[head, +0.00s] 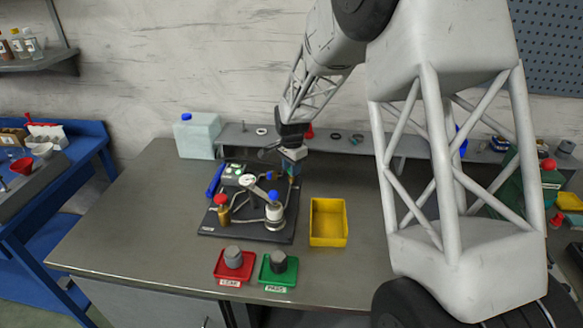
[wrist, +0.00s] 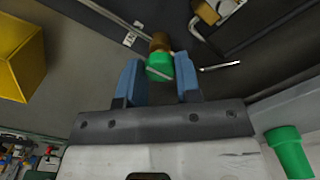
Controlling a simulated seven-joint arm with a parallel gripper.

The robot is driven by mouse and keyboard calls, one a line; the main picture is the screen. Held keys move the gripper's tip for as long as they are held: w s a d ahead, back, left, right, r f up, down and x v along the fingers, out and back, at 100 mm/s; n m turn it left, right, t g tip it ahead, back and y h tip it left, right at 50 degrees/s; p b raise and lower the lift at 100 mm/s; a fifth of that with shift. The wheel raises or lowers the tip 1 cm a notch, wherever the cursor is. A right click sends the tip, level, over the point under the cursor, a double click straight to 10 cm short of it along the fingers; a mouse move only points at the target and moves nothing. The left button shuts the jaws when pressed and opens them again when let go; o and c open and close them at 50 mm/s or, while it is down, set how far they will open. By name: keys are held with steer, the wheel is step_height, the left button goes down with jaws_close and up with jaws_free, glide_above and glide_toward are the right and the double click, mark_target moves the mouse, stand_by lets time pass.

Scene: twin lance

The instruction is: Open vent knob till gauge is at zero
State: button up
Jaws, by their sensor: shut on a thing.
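My gripper (head: 292,168) is at the back right corner of the black rig board (head: 240,232). In the wrist view its two blue fingers (wrist: 159,80) stand either side of a small green knob (wrist: 160,67) and are shut on it. The knob sits on a brass fitting (wrist: 160,42). In the head view the gripper hides the knob. A white round face (head: 247,181), perhaps the gauge, shows on the rig; its reading is too small to tell. The rig also has a red-topped brass part (head: 222,204) and a blue-topped white part (head: 274,208).
A yellow tray (head: 328,240) stands right of the board. A red tray (head: 233,267) and a green tray (head: 278,272), each with a grey knob-like piece, are in front. A pale jug (head: 197,137) and a raised shelf (head: 240,138) are behind. The bench front left is clear.

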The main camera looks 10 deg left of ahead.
steer(key=n, duration=1.7)
steer(key=shift+n, duration=0.3)
stand_by(0.4)
steer(key=o, duration=0.9)
